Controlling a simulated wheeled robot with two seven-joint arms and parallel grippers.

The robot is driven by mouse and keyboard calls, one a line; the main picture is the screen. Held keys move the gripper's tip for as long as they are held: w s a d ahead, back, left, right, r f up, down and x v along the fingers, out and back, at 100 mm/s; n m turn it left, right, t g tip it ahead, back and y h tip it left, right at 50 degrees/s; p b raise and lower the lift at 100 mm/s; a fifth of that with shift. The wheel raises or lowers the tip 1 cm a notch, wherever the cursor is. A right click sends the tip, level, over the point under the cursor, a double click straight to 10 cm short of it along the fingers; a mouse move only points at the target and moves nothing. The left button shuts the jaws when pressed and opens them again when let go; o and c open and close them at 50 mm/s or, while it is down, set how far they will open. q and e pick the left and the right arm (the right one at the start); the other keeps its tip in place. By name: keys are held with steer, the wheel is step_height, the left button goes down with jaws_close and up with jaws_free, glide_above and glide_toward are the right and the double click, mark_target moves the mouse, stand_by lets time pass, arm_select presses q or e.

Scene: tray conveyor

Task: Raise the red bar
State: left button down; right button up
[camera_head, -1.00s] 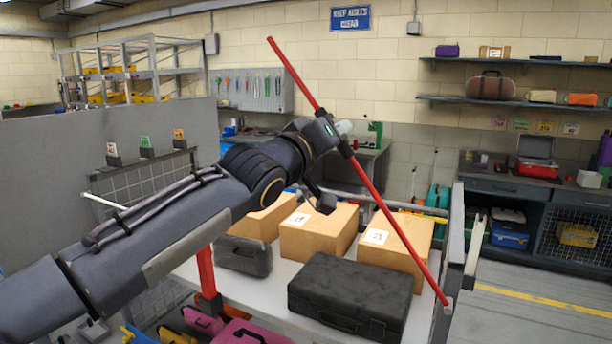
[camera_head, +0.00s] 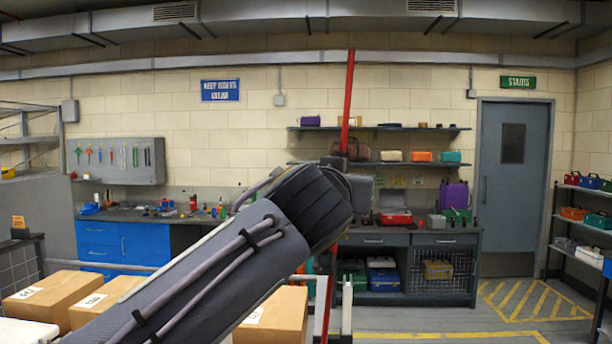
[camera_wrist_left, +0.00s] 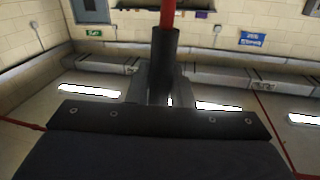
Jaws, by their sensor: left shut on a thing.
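The red bar (camera_head: 348,95) stands nearly upright in the head view, leaning slightly to the right at its top. Its upper part rises past the wall shelves, and its lower part shows below my left arm near the boxes. My left arm comes in from the lower left and hides the bar's middle and most of the gripper. In the left wrist view, my left gripper (camera_wrist_left: 163,65) is shut on the red bar (camera_wrist_left: 168,14), whose end section sticks out past the dark fingers. My right gripper is in neither view.
Cardboard boxes (camera_head: 272,318) lie at the lower left and below my arm. Behind stand a workbench (camera_head: 385,240) and wall shelves (camera_head: 440,130). A grey door (camera_head: 513,185) and open floor (camera_head: 500,328) are at the right.

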arm_select(q)
steer(key=shift+d+f+m, duration=0.2)
steer(key=shift+d+m, duration=0.1)
steer(key=shift+d, duration=0.4)
steer(key=c, duration=1.6)
jaws_free()
steer(key=shift+d+f, duration=0.1)
steer(key=shift+o, duration=1.3)
steer(key=shift+d, duration=0.2)
steer(key=shift+a, duration=0.2)
